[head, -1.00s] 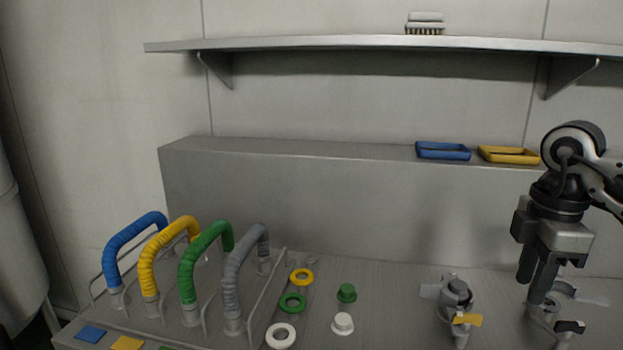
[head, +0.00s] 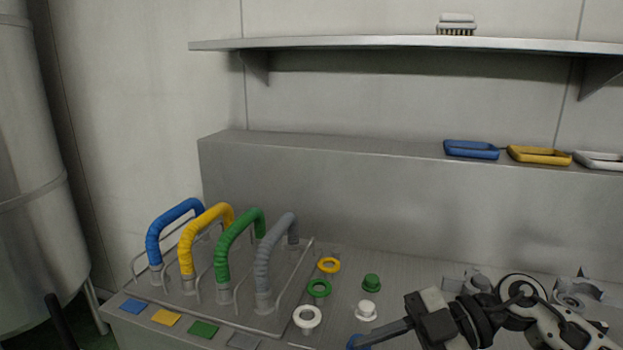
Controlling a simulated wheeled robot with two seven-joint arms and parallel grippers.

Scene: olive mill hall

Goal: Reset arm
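My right arm comes in from the lower right. Its gripper (head: 382,335) points left, low over the front of the steel bench (head: 345,259). Its fingers are seen from the side, so the gap between them cannot be judged. A small blue item (head: 357,342) shows at the fingertips, mostly cut off or covered; I cannot tell whether it is touched or held. My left gripper is not in view.
Blue (head: 168,222), yellow (head: 189,239), green (head: 223,247) and grey (head: 264,267) hoses stand in a rack at left. Rings and caps (head: 371,282) lie between rack and arm. Valve fittings (head: 577,290) are behind the arm. Trays (head: 471,150) sit on the ledge.

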